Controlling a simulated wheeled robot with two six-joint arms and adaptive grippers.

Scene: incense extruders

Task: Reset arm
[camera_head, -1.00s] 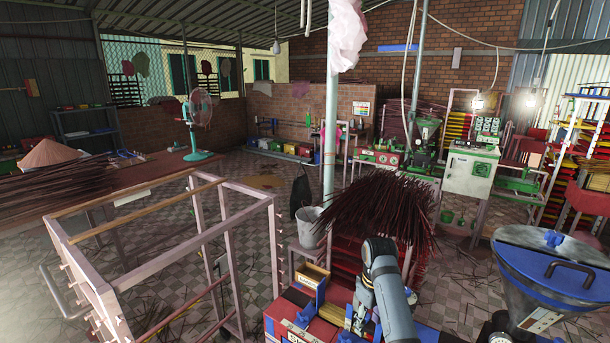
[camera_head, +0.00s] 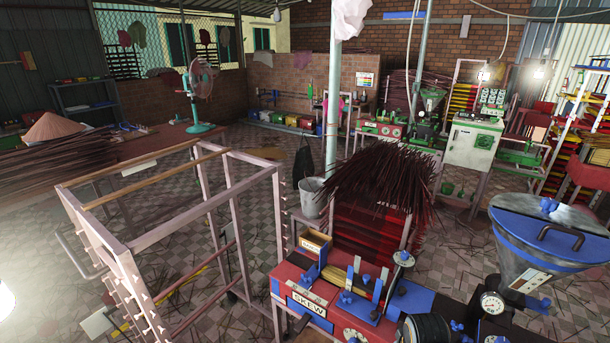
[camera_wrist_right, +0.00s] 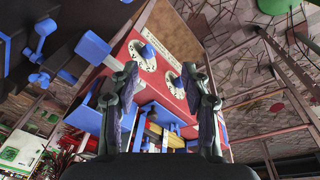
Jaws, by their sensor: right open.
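My right gripper (camera_wrist_right: 160,82) shows in the right wrist view with its two dark fingers spread apart and nothing between them. Beyond the fingers is the red and blue incense extruder (camera_wrist_right: 175,92), seen tilted, with white dials and blue knobs. In the head view the same kind of red and blue extruder (camera_head: 306,304), labelled "SKEW", stands at the bottom centre. I cannot make out my right gripper clearly in the head view. My left gripper is not in view.
A bundle of dark incense sticks (camera_head: 385,180) lies on top of a red rack behind the extruder. A metal hopper with a blue lid (camera_head: 545,230) stands at the right. A pinkish empty frame cart (camera_head: 205,160) stands left. The tiled floor has scattered sticks.

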